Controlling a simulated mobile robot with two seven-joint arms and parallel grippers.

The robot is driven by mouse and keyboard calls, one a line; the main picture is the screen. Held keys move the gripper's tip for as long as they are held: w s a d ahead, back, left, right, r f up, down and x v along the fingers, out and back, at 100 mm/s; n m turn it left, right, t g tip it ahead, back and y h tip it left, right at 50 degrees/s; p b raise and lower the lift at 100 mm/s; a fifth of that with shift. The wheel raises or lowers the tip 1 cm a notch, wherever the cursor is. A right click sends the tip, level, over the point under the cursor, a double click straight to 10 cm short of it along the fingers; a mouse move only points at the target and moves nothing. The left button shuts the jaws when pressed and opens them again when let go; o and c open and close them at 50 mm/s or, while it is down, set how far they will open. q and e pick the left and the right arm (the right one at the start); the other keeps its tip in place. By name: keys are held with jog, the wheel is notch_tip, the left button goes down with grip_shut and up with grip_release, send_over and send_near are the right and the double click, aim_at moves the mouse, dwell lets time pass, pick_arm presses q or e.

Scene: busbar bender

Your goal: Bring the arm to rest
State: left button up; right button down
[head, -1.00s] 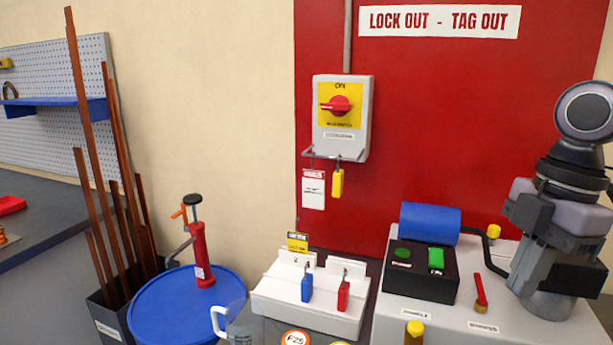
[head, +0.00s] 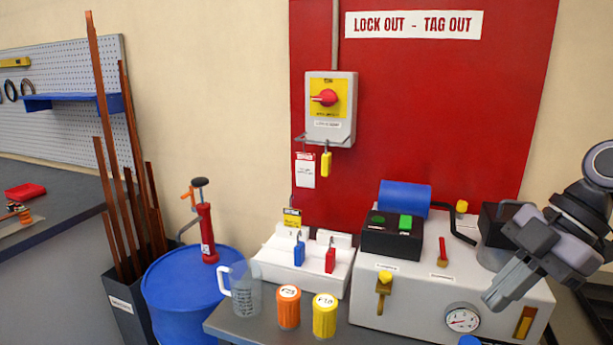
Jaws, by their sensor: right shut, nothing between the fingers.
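My right gripper (head: 497,297) is at the right side of the head view, in front of the grey bender machine (head: 400,309). Its fingers are together, point down and to the left, and hold nothing. It hides part of the machine's right side and of a dark round part on its top. My left gripper is not in the view.
The machine carries a black button box (head: 391,240), a blue roller (head: 405,198) and a gauge (head: 462,319). Orange (head: 288,309) and yellow (head: 324,317) containers and a clear jug (head: 243,292) stand near the bench's front. A blue drum (head: 185,292) and copper bars (head: 112,180) are left.

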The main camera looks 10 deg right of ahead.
notch_tip(320, 180, down, 20)
jog(key=w+d+m+t+y, duration=0.1)
jog(key=w+d+m+t, duration=0.1)
jog(key=m+t, duration=0.95)
jog(key=s+a+f+m+g+h, duration=0.1)
jog(key=s+a+f+m+h, duration=0.1)
jog(key=s+a+f, duration=0.3)
jog(key=s+a+f+m+g+h, duration=0.1)
jog(key=s+a+f+m+h, duration=0.2)
jog(key=f, duration=1)
jog(key=s+a, duration=0.3)
jog(key=a, duration=0.1)
jog(key=shift+s+a, duration=0.2)
jog(key=shift+a, duration=0.2)
